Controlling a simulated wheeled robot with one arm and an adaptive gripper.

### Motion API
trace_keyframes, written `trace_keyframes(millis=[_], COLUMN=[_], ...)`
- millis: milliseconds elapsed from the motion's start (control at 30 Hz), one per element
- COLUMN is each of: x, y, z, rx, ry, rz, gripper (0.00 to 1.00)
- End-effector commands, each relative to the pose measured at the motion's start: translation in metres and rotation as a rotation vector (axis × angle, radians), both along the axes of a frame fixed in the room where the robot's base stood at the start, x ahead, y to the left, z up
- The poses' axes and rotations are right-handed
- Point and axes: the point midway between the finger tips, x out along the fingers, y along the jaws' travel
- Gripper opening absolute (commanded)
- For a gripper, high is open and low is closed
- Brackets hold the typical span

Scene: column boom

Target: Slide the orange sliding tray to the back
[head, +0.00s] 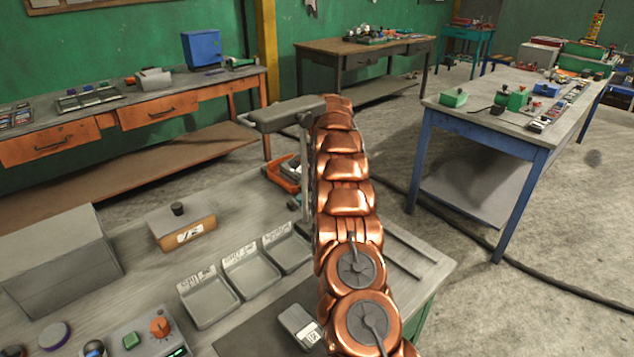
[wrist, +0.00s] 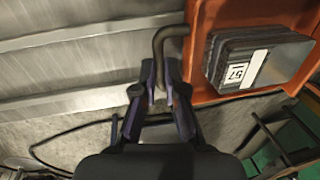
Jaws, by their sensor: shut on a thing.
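In the wrist view the orange sliding tray (wrist: 200,70) fills the upper right. A dark grey block (wrist: 285,60) with a white label lies in it. A bent dark handle (wrist: 172,35) curves from the tray's left side down between the fingers of my gripper (wrist: 160,80). My gripper is shut on this handle. In the head view part of the orange tray (head: 283,176) shows left of my copper arm, on the near bench. The arm hides the rest of the tray, and I cannot make out the fingertips there.
The near bench also bears a grey box (head: 60,260), a small labelled box (head: 182,231), grey bins (head: 208,300) and a control panel with an orange knob (head: 160,326). Rails (head: 408,252) show right of my arm. Other benches stand apart behind.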

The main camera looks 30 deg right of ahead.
Motion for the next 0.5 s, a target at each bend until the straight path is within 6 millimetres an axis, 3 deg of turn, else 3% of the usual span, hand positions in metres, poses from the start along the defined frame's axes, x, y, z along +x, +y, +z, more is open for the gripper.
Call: trace_keyframes(millis=[400,433,500], x=[0.0046,0.0047,0.0047], y=[0.0020,0.0020,0.0021], z=[0.0006,0.0007,0.0007], rx=[-0.001,-0.001,-0.001], ry=[-0.010,-0.010,-0.010], rz=[0.002,0.002,0.003], gripper=[0.00,0.11,0.19])
